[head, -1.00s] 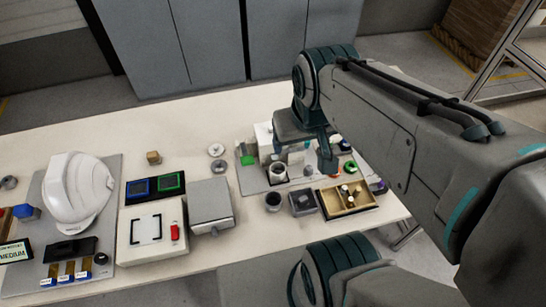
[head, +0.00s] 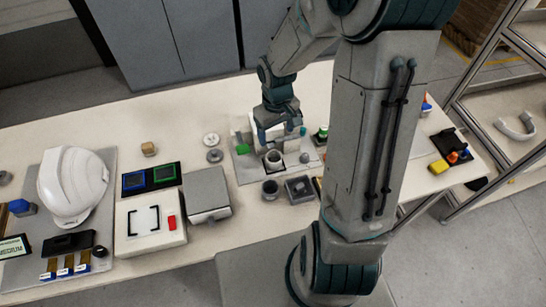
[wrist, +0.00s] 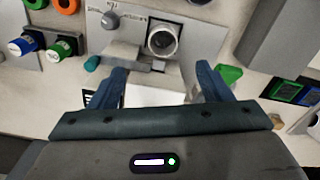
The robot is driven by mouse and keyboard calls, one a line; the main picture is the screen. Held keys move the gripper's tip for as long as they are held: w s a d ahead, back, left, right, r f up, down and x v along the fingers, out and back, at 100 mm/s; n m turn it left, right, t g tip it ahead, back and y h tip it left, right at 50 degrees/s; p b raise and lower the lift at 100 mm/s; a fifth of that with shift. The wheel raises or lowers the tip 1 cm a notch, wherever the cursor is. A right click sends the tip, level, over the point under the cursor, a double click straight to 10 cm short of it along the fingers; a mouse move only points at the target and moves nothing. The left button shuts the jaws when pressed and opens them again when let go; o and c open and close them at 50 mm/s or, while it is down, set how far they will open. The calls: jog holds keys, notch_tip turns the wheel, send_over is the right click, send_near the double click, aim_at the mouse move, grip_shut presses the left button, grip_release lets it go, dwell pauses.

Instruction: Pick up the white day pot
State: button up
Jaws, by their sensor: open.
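The white day pot is most likely the small white round cup with a dark opening (head: 273,159), upright on the grey station plate (head: 248,174). In the wrist view the white pot (wrist: 162,39) shows from above, in a square dark-edged spot. My gripper (head: 281,134) is above the back part of the station, behind the pot in the head view. In the wrist view my gripper (wrist: 162,72) has its two blue fingers wide apart with nothing gripped. The pot lies beyond the fingertips, apart from them.
A white block (wrist: 153,96) shows between the fingers. A green block (head: 243,150) and a grey knob (head: 304,158) flank the pot. A dark cup (head: 270,190) stands in front. A white helmet (head: 73,185) is at the left. My arm hides part of the table's right side.

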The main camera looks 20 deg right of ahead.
send_near(275, 159)
jog(key=shift+s+a+f, duration=0.2)
jog(key=shift+s+f, duration=0.5)
jog(key=shift+s, duration=0.35)
jog(key=shift+a+f+p, duration=0.15)
jog(key=shift+f+p, duration=0.25)
jog(key=shift+f, duration=2.2)
jog(key=c, duration=1.1)
